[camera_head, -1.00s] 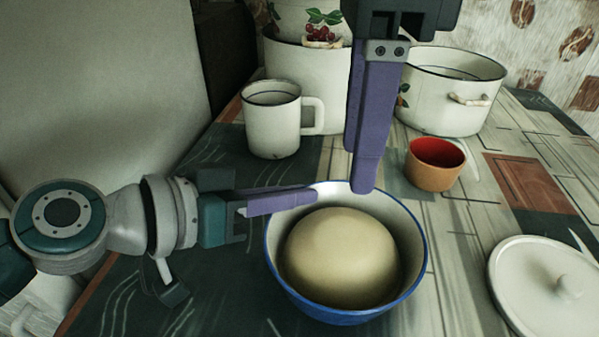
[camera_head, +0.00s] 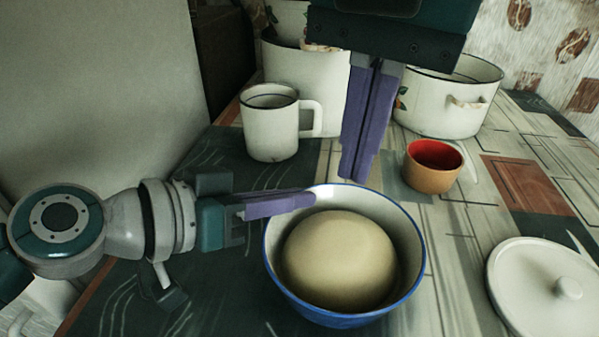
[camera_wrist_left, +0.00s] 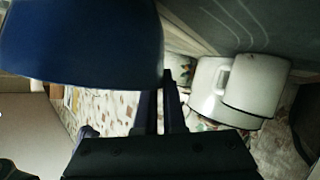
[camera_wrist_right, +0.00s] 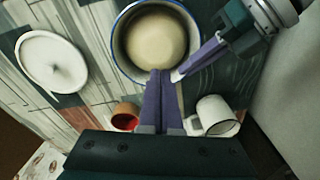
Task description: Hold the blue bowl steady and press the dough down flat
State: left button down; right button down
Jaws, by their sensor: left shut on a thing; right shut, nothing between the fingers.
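The blue bowl (camera_head: 345,318), white inside with a blue rim, stands upright on the table. A pale round lump of dough (camera_head: 340,258) sits domed inside it. My left gripper (camera_head: 308,200) is shut on the bowl's left rim; the blue outside of the bowl (camera_wrist_left: 80,40) fills the upper left of the left wrist view. My right gripper (camera_head: 357,178) is shut and empty, pointing down above the bowl's far rim. In the right wrist view its fingertips (camera_wrist_right: 160,72) overlap the near edge of the bowl, and the dough (camera_wrist_right: 155,40) shows beyond them.
A white mug (camera_head: 270,125) stands behind the bowl at left. A small orange cup (camera_head: 433,178), red inside, stands behind right. Large white pots (camera_head: 445,115) stand at the back. A white lid (camera_head: 545,285) lies at the right.

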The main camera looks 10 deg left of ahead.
aim_at(343, 241)
pick_arm(q)
jog(key=shift+f, duration=0.15)
pick_arm(e)
jog(key=shift+f+n+t, duration=0.25)
jog(key=shift+f+n, duration=1.45)
jog(key=shift+n, duration=0.6)
jog(key=shift+f+n+t, duration=0.25)
jog(key=shift+f+n, duration=1.4)
jog(key=shift+n, duration=0.65)
jog(key=shift+f, duration=2.2)
jog(key=shift+r, duration=0.1)
jog(key=shift+r, duration=4)
pick_arm(q)
jog(key=c, duration=0.9)
grip_release()
